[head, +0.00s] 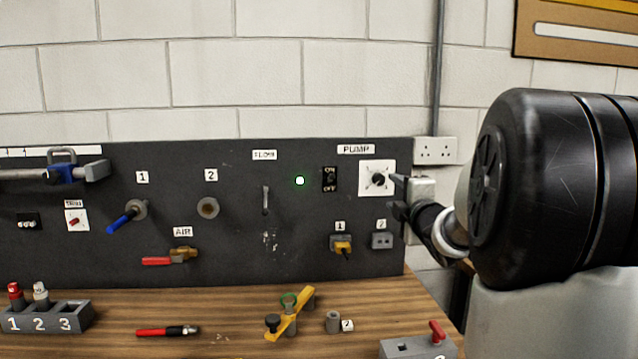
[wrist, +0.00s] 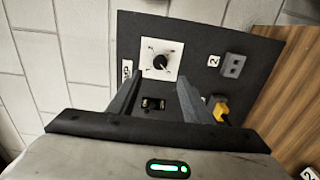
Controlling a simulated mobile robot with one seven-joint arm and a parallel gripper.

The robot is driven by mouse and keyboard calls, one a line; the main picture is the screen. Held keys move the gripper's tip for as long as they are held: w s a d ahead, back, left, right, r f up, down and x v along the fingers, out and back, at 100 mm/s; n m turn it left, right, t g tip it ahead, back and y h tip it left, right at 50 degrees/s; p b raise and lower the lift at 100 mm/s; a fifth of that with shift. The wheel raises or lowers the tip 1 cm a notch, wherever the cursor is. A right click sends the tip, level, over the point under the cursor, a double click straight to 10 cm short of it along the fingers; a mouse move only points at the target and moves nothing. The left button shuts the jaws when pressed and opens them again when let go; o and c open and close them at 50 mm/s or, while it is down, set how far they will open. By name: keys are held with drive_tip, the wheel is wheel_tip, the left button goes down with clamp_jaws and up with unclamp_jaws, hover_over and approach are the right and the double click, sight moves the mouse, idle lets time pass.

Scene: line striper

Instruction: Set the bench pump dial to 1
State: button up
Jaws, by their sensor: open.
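The pump dial (head: 378,180) is a black knob on a white square plate, under the PUMP label at the right end of the dark panel. It also shows in the wrist view (wrist: 160,63), beyond my fingertips. My gripper (head: 398,195) is at the right of the dial plate in the head view, its fingers pointing toward the panel. In the wrist view my gripper (wrist: 158,85) has its two fingers apart with nothing between them. The dial appears clear of both fingers.
A black ON/OFF switch (head: 329,179) sits left of the dial, with a lit green lamp (head: 300,181) beside it. Below are socket 1 with a yellow plug (head: 342,245) and grey socket 2 (head: 382,241). A yellow tool (head: 290,314) lies on the wooden bench (head: 230,302).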

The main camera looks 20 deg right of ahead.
sight(379, 180)
drive_tip(key=x, duration=1)
drive_tip(key=shift+w+d, duration=0.1)
drive_tip(key=shift+w, duration=0.25)
drive_tip(key=c, duration=1.1)
drive_tip(key=shift+o, duration=0.2)
